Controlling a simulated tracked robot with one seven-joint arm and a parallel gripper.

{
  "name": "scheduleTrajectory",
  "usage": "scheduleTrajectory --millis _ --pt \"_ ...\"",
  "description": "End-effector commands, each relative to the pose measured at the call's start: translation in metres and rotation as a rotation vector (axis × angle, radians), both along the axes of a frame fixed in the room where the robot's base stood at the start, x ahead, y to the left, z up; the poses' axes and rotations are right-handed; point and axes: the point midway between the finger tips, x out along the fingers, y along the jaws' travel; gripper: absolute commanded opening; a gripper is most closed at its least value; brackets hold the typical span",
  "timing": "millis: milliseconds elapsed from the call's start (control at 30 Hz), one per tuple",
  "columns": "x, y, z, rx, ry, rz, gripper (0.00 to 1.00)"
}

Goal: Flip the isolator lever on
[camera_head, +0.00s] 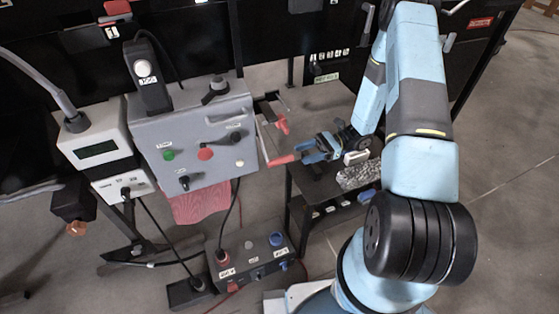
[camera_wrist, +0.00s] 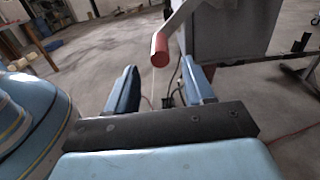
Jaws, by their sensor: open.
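The grey control box (camera_head: 215,165) has a lever on its right side with a red grip (camera_head: 281,160), which I take as the isolator lever. A second red-tipped piece (camera_head: 282,127) shows just above it; I cannot tell how the two join. My gripper (camera_head: 312,150) is just right of the lower red grip. In the wrist view, the red grip (camera_wrist: 160,48) hangs at the end of a pale bar, beyond and between my fingertips (camera_wrist: 158,80). My jaws are open and empty, and the grip looks apart from both fingers.
The box front carries a green button (camera_head: 168,155), a red knob (camera_head: 205,153) and black knobs. A white meter unit (camera_head: 97,150) stands left. A low black table (camera_head: 320,183) holding a speckled block (camera_head: 358,175) is under my gripper. A cabled switch box (camera_head: 252,262) sits below.

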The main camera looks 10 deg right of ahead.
Motion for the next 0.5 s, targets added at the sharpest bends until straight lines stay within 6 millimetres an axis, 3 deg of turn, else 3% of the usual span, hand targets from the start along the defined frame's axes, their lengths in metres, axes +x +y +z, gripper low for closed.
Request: scheduleTrajectory --millis 300,500 --pt "-0.016 0.054 0.001 0.001 0.001 0.003 0.53" --pt "-0.023 0.079 0.000 0.000 0.000 0.002 0.53"
